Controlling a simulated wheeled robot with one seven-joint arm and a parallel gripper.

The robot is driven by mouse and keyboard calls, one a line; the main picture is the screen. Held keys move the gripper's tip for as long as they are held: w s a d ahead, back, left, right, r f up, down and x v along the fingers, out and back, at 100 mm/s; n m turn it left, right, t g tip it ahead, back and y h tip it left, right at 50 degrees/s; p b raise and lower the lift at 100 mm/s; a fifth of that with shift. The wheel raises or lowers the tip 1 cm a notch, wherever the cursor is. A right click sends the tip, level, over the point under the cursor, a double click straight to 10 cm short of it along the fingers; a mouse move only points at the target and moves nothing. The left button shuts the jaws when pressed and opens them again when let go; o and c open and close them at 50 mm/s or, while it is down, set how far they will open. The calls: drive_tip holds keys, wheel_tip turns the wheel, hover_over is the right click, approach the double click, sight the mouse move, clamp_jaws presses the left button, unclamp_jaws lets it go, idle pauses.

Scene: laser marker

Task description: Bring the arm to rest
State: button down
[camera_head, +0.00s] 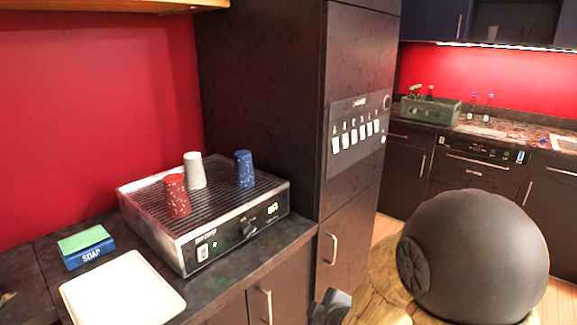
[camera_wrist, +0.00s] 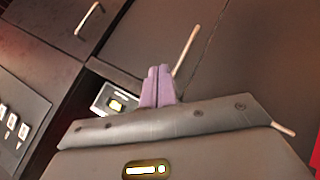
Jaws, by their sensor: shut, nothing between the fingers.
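In the wrist view my gripper (camera_wrist: 157,88) shows as two pale purple fingers pressed together, shut and empty. Dark cabinet fronts lie beyond it, and nothing touches the fingertips. In the head view a large dark rounded part at the lower right appears to belong to my arm. The fingers cannot be made out in that view.
A grill-topped machine (camera_head: 225,240) on the left counter bears a red cup (camera_head: 177,197), a white cup (camera_head: 194,170) and a blue cup (camera_head: 244,168). A tall dark cabinet (camera_head: 265,90) rises behind.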

drive_tip(key=s+d+m+g+h, duration=0.3)
drive_tip(key=s+d+m+g, duration=0.5)
drive_tip(key=s+m, duration=0.55)
wheel_tip(320, 180, up, 17)
drive_tip(key=t+p, duration=0.1)
drive_tip(key=p, duration=1.6)
drive_tip(key=shift+w+d+p, duration=0.35)
drive_tip(key=shift+w, duration=0.1)
drive_tip(key=shift+s+d, duration=0.1)
